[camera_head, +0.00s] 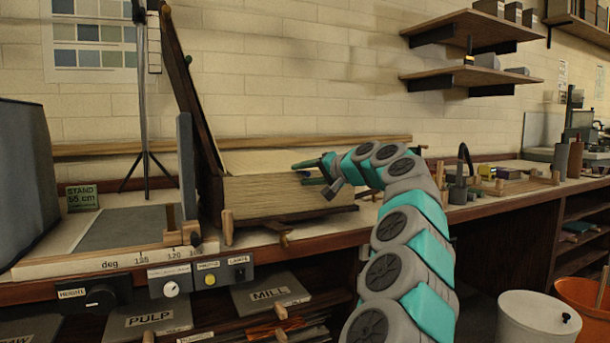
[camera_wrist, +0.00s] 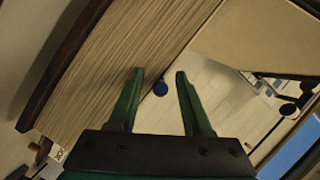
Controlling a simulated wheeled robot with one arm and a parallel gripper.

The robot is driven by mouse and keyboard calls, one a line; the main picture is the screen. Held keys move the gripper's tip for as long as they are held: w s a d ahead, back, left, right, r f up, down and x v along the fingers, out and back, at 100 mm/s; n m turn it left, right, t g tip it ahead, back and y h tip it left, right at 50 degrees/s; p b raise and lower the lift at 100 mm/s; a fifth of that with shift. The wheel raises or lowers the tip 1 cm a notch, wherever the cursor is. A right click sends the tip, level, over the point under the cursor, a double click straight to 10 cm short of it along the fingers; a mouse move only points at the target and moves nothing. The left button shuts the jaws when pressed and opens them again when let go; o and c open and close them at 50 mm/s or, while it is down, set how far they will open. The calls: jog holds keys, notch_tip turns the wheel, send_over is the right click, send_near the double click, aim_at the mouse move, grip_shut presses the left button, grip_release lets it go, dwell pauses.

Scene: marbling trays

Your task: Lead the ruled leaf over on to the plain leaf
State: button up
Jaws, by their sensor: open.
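A thick open book (camera_head: 265,195) with a cream page block stands on the bench in the head view. Its dark cover (camera_head: 184,80) rises steeply at the left. A pale leaf surface (camera_head: 275,158) shows on top of the block; I cannot tell from here which leaf is ruled and which is plain. My gripper (camera_head: 308,173) is open at the block's right end, near its upper edge. In the wrist view the two green fingers (camera_wrist: 160,75) are apart with no leaf visible between them. The page edges (camera_wrist: 110,65) lie at and left of the left finger, and a smooth cream surface (camera_wrist: 265,40) is at upper right.
A control strip with knobs (camera_head: 205,275) runs along the bench front below the book. A tripod stand (camera_head: 146,150) and a grey upright panel (camera_head: 187,165) are at the left. A black hooked fixture (camera_head: 462,165) stands on the bench at right.

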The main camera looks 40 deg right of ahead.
grip_shut()
dwell(0.4)
dwell(1.1)
